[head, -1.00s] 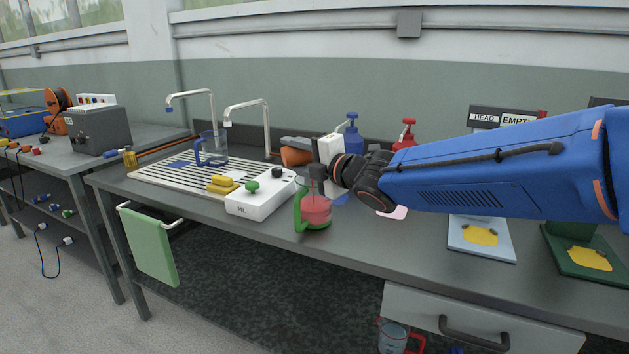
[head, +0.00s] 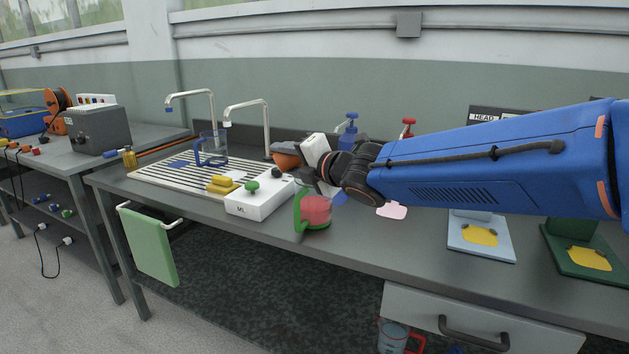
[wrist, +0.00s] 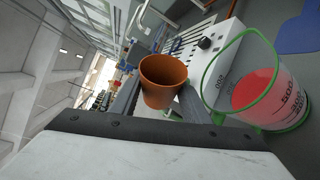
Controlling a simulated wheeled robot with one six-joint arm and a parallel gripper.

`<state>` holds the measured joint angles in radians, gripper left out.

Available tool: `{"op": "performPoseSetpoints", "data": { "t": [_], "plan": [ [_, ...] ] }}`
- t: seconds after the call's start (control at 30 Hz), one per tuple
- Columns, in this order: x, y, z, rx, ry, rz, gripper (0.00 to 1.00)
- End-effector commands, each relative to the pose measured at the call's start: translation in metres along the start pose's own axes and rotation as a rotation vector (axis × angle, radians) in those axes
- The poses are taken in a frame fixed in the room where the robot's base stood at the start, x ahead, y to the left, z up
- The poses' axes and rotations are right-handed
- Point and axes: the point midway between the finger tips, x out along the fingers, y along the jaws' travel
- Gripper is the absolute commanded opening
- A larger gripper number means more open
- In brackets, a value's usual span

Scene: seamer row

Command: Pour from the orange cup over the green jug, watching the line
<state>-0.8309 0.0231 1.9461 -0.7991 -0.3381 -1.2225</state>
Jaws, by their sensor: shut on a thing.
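The orange cup (head: 287,160) is in my gripper (head: 306,172), which is shut on it above and behind the green jug. In the wrist view the cup (wrist: 162,82) sits between the fingers, tilted relative to the jug; how much it holds is unclear. The green jug (head: 298,212) stands upright on the bench near its front edge, with red liquid inside. In the wrist view the clear jug (wrist: 222,85) has a green rim and handle, and black marks including 500 beside the red liquid. No falling stream shows now. My gripper partly hides the jug's top in the head view.
A white box with knobs (head: 258,202) stands close left of the jug. A drain board (head: 150,172) with a blue-handled jug (head: 212,150) and two taps lies further left. Blue (head: 348,130) and red (head: 407,129) pump bottles stand behind my arm. A pink patch lies to the right.

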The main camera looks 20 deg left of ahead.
Motion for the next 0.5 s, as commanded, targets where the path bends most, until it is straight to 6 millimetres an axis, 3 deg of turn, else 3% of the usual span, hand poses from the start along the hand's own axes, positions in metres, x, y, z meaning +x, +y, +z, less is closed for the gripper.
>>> {"op": "performPoseSetpoints", "data": {
  "t": [0.5],
  "plan": [
    [0.0011, 0.0023, -0.0029, -0.304, 0.002, -0.124, 0.17]
  ]
}}
